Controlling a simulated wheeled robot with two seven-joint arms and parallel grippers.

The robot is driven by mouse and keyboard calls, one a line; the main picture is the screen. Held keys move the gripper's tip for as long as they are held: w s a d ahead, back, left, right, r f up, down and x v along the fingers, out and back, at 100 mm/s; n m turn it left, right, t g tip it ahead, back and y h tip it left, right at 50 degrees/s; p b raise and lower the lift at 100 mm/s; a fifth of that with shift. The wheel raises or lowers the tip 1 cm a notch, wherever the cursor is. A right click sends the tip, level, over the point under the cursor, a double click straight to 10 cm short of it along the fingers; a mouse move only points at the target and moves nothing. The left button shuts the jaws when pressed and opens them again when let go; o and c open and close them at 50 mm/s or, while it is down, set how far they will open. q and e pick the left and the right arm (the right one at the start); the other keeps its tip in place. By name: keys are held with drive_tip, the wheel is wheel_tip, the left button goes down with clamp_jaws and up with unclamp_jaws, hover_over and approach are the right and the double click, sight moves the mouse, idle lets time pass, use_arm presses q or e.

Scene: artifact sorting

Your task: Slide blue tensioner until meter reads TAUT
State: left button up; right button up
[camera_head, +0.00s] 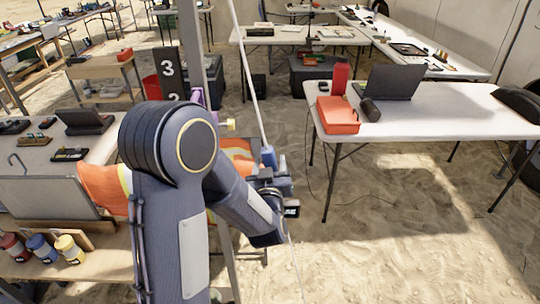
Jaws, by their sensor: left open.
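A pale rope (247,70) runs down from the top edge, slanting right. The blue tensioner (268,156) sits on it near the middle of the view. My left arm reaches in front, and my left gripper (279,182) is open just below the tensioner, beside the rope. The gripper's fingers are small and partly merge with the wrist, so I cannot tell whether they touch the tensioner. A small dark box with a lit face (292,208), possibly the meter, shows beside the wrist; its text is too small to read. My right gripper is out of view.
A grey upright post (189,50) stands behind my left arm. A white table (450,115) with a laptop (391,82) and red case (338,114) stands right. A wooden bench (95,265) with paint jars (68,249) is at left. Open sand (400,240) lies front right.

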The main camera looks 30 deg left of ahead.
sight(270, 157)
use_arm(q)
drive_tip(key=shift+x, duration=1.7)
drive_tip(key=shift+c, duration=0.3)
